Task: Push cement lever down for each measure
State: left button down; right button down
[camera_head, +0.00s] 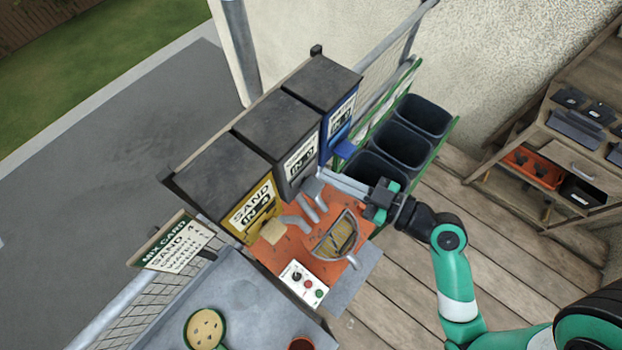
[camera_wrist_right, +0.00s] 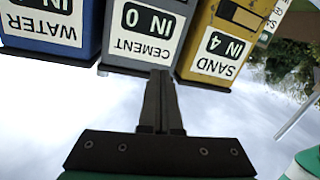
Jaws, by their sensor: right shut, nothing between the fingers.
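The grey cement dispenser (camera_head: 300,155) stands between the yellow sand dispenser (camera_head: 252,207) and the blue water dispenser (camera_head: 338,120). In the right wrist view the cement label (camera_wrist_right: 146,30) reads IN 0 and the sand label (camera_wrist_right: 221,47) reads IN 4; both are upside down. A grey cement lever (camera_head: 312,188) juts out low at the front of the cement dispenser. My right gripper (camera_head: 324,175) is shut and empty, its tips close to this lever; I cannot tell if they touch. It also shows in the right wrist view (camera_wrist_right: 160,75), pointing at the cement dispenser. My left gripper is not in view.
A mixer with a half-round grille (camera_head: 338,238) and a control panel (camera_head: 304,283) sit on the orange top below. A mix card (camera_head: 172,246) reads SAND 4 at the left. Black bins (camera_head: 405,143) stand behind my right gripper. Shelves (camera_head: 565,140) are at the right.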

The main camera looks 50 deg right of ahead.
jog(key=s+d+f+m+g+h, duration=0.1)
jog(key=s+d+f+m+h, duration=0.1)
jog(key=s+f+m, duration=0.2)
notch_tip(320, 180, down, 3)
jog(key=shift+s+d+f+g+h, duration=0.1)
jog(key=shift+s+d+g+h, duration=0.2)
jog(key=shift+s, duration=0.55)
jog(key=shift+a, duration=0.1)
jog(key=b, duration=0.4)
send_over(312, 187)
jog(key=s, duration=0.3)
jog(key=f, duration=0.4)
jog(key=d+f, duration=0.1)
jog(key=f, duration=0.1)
jog(key=shift+w+f, duration=0.15)
jog(key=shift+w, duration=0.05)
